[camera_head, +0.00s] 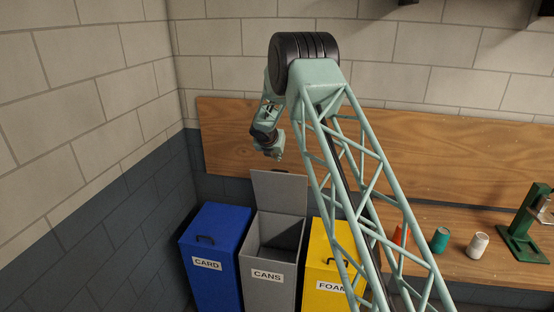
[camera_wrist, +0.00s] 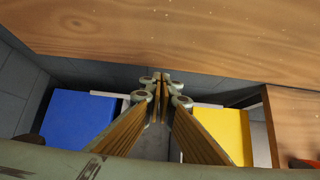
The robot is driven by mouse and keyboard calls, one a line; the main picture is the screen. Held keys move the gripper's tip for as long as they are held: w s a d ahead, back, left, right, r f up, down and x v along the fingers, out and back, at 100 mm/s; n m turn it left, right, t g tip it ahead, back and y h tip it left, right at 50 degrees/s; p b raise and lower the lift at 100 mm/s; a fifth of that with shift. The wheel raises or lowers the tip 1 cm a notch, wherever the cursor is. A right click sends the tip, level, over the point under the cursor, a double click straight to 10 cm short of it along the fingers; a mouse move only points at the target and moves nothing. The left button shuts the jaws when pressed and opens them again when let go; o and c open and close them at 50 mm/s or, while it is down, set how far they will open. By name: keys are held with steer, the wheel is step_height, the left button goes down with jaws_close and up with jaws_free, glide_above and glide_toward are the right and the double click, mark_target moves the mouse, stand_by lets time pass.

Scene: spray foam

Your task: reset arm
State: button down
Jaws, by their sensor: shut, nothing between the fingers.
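My gripper (camera_wrist: 161,80) is shut and empty in the wrist view, its two wood-coloured fingers meeting at the tips. In the head view my gripper (camera_head: 276,154) hangs small and high at the end of my folded arm, above the open grey bin. The grey bin (camera_head: 268,283), labelled CANS, stands in the middle with its lid (camera_head: 279,191) raised against the wall side. In the wrist view the grey bin is mostly hidden behind the fingers.
A closed blue CARD bin (camera_head: 213,285) stands left and a yellow FOAM bin (camera_head: 322,255) right, partly hidden by my arm. On the wooden bench (camera_head: 500,268) are an orange can (camera_head: 401,236), a teal can (camera_head: 440,240), a white can (camera_head: 478,245) and a green stand (camera_head: 519,240).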

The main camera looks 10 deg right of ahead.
stand_by(0.4)
